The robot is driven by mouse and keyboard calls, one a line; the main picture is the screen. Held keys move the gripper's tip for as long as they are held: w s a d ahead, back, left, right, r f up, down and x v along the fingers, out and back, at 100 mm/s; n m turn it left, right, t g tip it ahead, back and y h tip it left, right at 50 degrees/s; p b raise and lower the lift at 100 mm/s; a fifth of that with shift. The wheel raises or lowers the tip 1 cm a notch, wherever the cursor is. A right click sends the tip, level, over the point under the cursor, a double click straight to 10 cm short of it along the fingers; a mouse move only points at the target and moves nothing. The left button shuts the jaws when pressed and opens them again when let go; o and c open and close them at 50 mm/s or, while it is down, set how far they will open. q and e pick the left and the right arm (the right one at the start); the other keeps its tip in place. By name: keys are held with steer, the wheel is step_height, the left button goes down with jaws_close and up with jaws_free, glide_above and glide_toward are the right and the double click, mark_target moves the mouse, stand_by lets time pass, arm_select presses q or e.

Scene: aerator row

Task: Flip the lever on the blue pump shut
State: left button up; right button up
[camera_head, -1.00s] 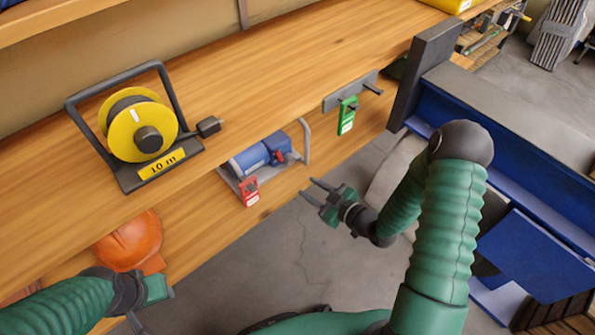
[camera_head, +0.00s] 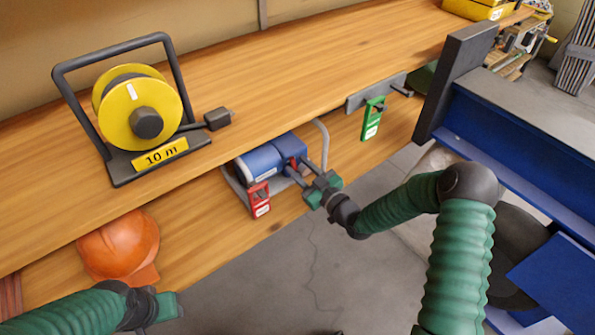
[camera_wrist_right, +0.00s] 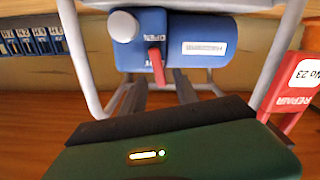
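The blue pump (camera_head: 262,160) sits in a grey tube frame on the lower shelf; it also shows at the top of the right wrist view (camera_wrist_right: 200,52). Its red lever (camera_wrist_right: 157,66) points down in that view, beside small white lettering. My right gripper (camera_head: 296,177) is at the pump's right front. Its two fingers (camera_wrist_right: 160,92) are apart, with the lever's tip near the gap between them; I cannot tell whether they touch it. My left gripper (camera_head: 165,305) is at the lower left, its fingers not clearly visible.
A red repair tag (camera_head: 258,198) hangs at the pump frame's front. A green tag (camera_head: 372,118) hangs from a bracket to the right. A yellow cable reel (camera_head: 140,110) stands on the upper board, and an orange helmet (camera_head: 120,247) lies below. A blue bench (camera_head: 520,150) is at right.

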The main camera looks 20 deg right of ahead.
steer(key=shift+w+a+r, duration=0.1)
steer(key=shift+w+a, duration=0.1)
steer(key=shift+w, duration=0.35)
jaws_close()
steer(key=m+p, duration=0.1)
steer(key=d+m+p, duration=0.1)
steer(key=shift+w+m+p, duration=0.15)
steer(key=shift+m+p, duration=0.15)
steer(key=shift+m, duration=0.1)
jaws_free()
